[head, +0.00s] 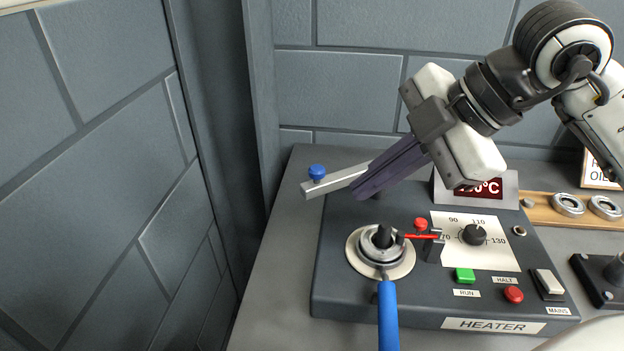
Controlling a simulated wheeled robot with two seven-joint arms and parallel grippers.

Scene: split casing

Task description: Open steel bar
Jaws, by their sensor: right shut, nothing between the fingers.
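The steel bar (335,182) is a flat light grey bar with a blue knob (317,173) on its left end. It reaches out over the back left corner of the dark heater unit (335,240). My right gripper (360,190) comes in from the upper right, its dark fingers closed together with nothing between them. The fingertips are just right of the blue knob and cover the right part of the bar. I cannot tell whether they touch it. My left gripper is not in view.
On the heater are a round fitting (381,250) with a blue handle (387,315), a red lever (422,236), a dial (475,235), green (465,275) and red (513,294) buttons. Rings (568,205) lie on a wooden board at right. A grey wall (90,200) stands left.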

